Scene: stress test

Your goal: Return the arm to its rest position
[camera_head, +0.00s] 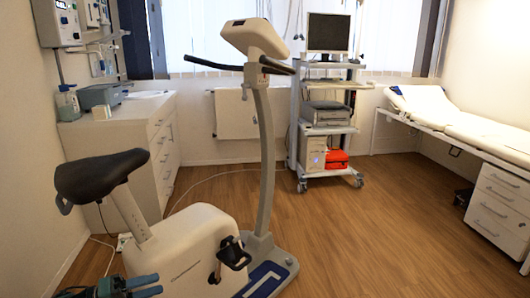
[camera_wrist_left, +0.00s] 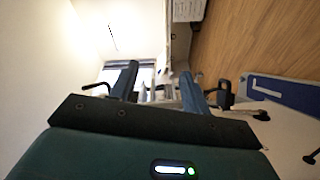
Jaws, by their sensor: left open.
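My left gripper (camera_head: 156,285) shows at the bottom left of the head view, dark with teal fingers, in front of the exercise bike's white body. In the left wrist view its two fingers (camera_wrist_left: 158,82) stand apart with nothing between them. The gripper is open and empty. Most of my left arm is out of the frame. My right gripper and right arm do not show in either view.
An exercise bike (camera_head: 186,258) with a black seat (camera_head: 100,178) stands close by. A white cabinet (camera_head: 125,148) is behind it at left. A trolley (camera_head: 327,168) with a monitor and a padded bench (camera_head: 452,122) are farther back. The wooden floor (camera_head: 370,225) at right is clear.

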